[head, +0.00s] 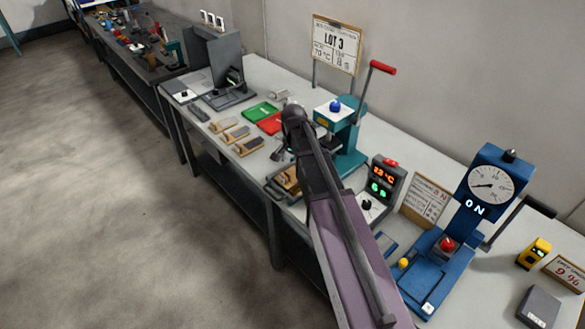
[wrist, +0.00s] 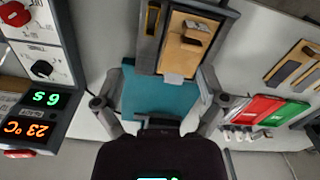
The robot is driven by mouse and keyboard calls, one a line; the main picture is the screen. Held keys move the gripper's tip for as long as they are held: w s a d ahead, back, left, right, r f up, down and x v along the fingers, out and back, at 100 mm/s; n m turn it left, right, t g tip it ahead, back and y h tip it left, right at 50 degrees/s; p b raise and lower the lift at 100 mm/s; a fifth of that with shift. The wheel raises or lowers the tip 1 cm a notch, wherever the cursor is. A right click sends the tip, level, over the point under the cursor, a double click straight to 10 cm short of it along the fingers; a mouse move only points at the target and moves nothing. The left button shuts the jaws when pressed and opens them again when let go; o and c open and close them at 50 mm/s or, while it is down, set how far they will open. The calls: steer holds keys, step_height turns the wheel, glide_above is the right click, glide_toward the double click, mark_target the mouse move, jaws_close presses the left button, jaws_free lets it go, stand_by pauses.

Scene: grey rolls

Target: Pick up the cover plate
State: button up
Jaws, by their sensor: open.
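I cannot tell for sure which piece is the cover plate. In the wrist view a tan board (wrist: 178,50) with a brown block on it lies in a dark frame (wrist: 229,12), with a pale tab at its near end. The same frame shows partly in the head view, where the board (head: 287,180) is mostly hidden by my arm. My gripper (wrist: 158,104) is open and empty, its fingers apart on either side of the teal press base (wrist: 150,92). In the head view my gripper (head: 281,152) is small and partly hidden by my arm, near the press.
The teal press (head: 350,140) with a red-handled lever stands beside my arm. A control box (head: 383,180) reads 23 °C. A green tray (head: 260,112), a red tray (head: 270,124) and several tan plates (head: 236,133) lie to the left. A blue gauge press (head: 470,215) stands right.

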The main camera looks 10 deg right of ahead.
mark_target(288, 173)
steer(key=w+r+m+p, duration=0.1)
steer(key=w+r+m, duration=0.1)
steer(key=w, duration=0.4)
steer(key=shift+a+r+m, duration=0.2)
steer(key=shift+r+m, duration=0.05)
steer(key=shift+m, duration=0.25)
steer(key=shift+f, duration=0.15)
step_height(288, 173, down, 8)
steer(key=b, duration=0.8)
steer(key=shift+f, duration=0.2)
steer(key=shift+a+f+b, duration=0.2)
steer(key=shift+f+b, duration=2.4)
steer(key=shift+b, duration=0.05)
steer(key=c, duration=1.1)
